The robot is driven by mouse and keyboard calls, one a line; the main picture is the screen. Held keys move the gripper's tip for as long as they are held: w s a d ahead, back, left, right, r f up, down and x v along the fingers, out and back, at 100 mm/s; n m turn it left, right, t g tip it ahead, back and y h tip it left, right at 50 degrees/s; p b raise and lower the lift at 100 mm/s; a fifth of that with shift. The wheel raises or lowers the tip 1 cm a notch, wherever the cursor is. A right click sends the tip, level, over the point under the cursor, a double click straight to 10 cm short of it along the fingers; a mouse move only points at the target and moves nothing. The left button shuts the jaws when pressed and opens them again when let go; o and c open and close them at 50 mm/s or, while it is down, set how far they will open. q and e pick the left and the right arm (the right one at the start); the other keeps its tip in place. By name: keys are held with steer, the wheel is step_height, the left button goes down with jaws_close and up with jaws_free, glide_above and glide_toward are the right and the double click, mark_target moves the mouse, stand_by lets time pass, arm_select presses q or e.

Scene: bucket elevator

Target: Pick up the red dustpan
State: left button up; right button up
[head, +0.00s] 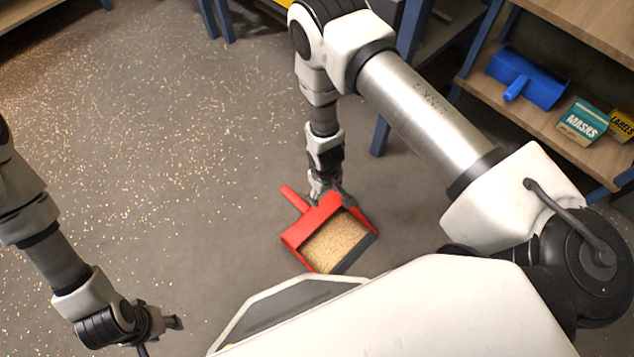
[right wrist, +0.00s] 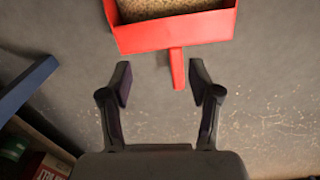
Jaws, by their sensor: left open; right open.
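The red dustpan (head: 291,238) lies on the grey floor, filled with tan grainy material, its handle (head: 294,199) pointing up and left in the head view. My right gripper (head: 329,194) is open and empty above the back of the dustpan, hiding part of it. In the right wrist view the dustpan (right wrist: 172,34) is at the top, and the end of its handle (right wrist: 177,70) shows between the open fingertips (right wrist: 161,83), nearer the right one. The height gap is unclear. My left gripper (head: 160,325) is open and empty at the lower left, far from the dustpan.
A shelf unit (head: 553,121) at the upper right holds a blue dustpan (head: 528,79), a teal masks box (head: 583,121) and a yellow labels box (head: 622,125). Blue legs (head: 383,125) stand behind my right arm. The floor (head: 170,140) at left is open, with scattered pale grains.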

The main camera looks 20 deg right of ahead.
steer(key=n+b, duration=0.1)
steer(key=b, duration=0.6)
glide_above(298, 200)
steer(key=f, duration=1.1)
steer(key=shift+s+d+f, duration=0.15)
steer(key=shift+s, duration=0.05)
steer(key=f+b, duration=0.6)
steer(key=f, duration=0.1)
steer(key=shift+w+a+f, duration=0.1)
steer(key=shift+a+f, duration=0.1)
steer(key=shift+r, duration=0.2)
arm_select(q)
step_height(298, 200, down, 16)
steer(key=shift+f, duration=0.15)
arm_select(e)
jaws_close()
